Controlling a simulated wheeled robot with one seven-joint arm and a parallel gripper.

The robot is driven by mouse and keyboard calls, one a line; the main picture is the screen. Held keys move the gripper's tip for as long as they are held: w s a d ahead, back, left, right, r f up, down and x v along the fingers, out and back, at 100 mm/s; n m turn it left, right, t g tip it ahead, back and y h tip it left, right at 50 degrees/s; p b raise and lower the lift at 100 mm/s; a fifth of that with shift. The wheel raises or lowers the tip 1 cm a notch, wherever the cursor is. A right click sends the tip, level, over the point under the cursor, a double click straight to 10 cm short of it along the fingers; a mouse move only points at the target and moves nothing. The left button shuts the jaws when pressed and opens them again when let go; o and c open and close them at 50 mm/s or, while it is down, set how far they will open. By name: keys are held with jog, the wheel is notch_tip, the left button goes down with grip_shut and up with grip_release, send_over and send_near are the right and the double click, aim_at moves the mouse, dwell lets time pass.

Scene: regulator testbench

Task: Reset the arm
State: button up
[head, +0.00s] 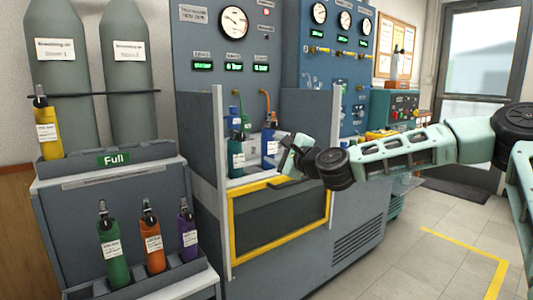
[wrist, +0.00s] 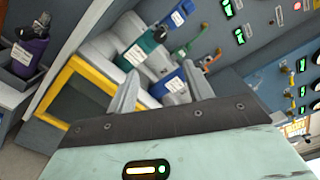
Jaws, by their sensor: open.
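My arm (head: 400,153) reaches in from the right in the head view. My gripper (head: 290,157) is in front of the test bench's bay, above its yellow-framed panel (head: 282,221). In the wrist view my gripper (wrist: 158,83) is open, with its two grey fingers apart and nothing seen held between them. A teal bottle (head: 236,160) and a blue bottle (head: 270,152) stand in the bay, close beyond my gripper. In the wrist view the blue bottle (wrist: 172,87) shows between the fingers, apart from them as far as I can tell.
A rack on the left holds green (head: 112,240), orange (head: 152,245) and purple (head: 187,230) bottles. A yellow bottle (head: 47,130) stands on its upper shelf, marked "Full" (head: 114,159). The bay's upright side wall (head: 220,180) is near my gripper. The floor (head: 430,260) at right is clear.

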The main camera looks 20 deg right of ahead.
jog(key=s+a+f+n+g+y, duration=0.2)
jog(key=s+a+f+n+g, duration=0.3)
jog(key=a, duration=0.4)
jog(key=s+a+f+n+g+y, duration=0.25)
jog(key=s+a+f+n, duration=0.4)
jog(key=a, duration=0.35)
jog(key=s+a+f+n+g+h, duration=0.1)
jog(key=s+f+n+g+h, duration=0.3)
jog(key=s, duration=0.5)
jog(key=s+a+f+n+g+h, duration=0.1)
jog(key=s+f+n+g, duration=0.2)
jog(key=s+n, duration=0.5)
jog(key=s+d+r+n+g+h, duration=0.15)
jog(key=s+d, duration=0.25)
jog(key=s, duration=0.5)
jog(key=s+d+r+n+g+h, duration=0.1)
jog(key=s+d+r+n+h, duration=0.2)
jog(key=s, duration=0.6)
notch_tip(320, 180, up, 22)
jog(key=d+p, duration=0.1)
jog(key=p, duration=2.2)
jog(key=shift+w+d+m, duration=0.15)
jog(key=shift+w+m, duration=0.15)
jog(key=shift+f, duration=0.15)
